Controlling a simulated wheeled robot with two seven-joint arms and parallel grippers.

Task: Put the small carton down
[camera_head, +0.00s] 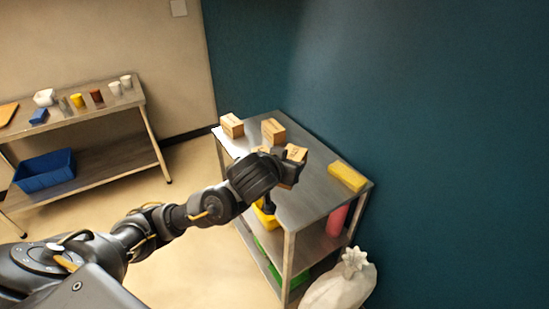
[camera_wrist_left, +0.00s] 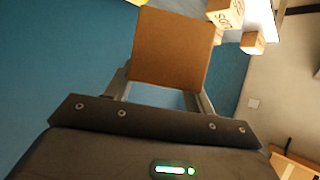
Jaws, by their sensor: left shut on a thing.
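My left gripper (camera_head: 289,169) is over the metal table. It is shut on a small brown carton (camera_head: 296,153), which shows just past the gripper. In the left wrist view the carton (camera_wrist_left: 171,48) fills the space between the two fingers (camera_wrist_left: 160,92). From the head view I cannot tell whether it touches the tabletop. My right gripper is not in view.
The metal table (camera_head: 318,196) has a yellow block (camera_head: 347,176) near its right edge. A yellow object (camera_head: 264,216) is partly hidden below my gripper. A white sack (camera_head: 341,284) stands at the table's right front. A shelf table (camera_head: 110,102) with several cups is at left.

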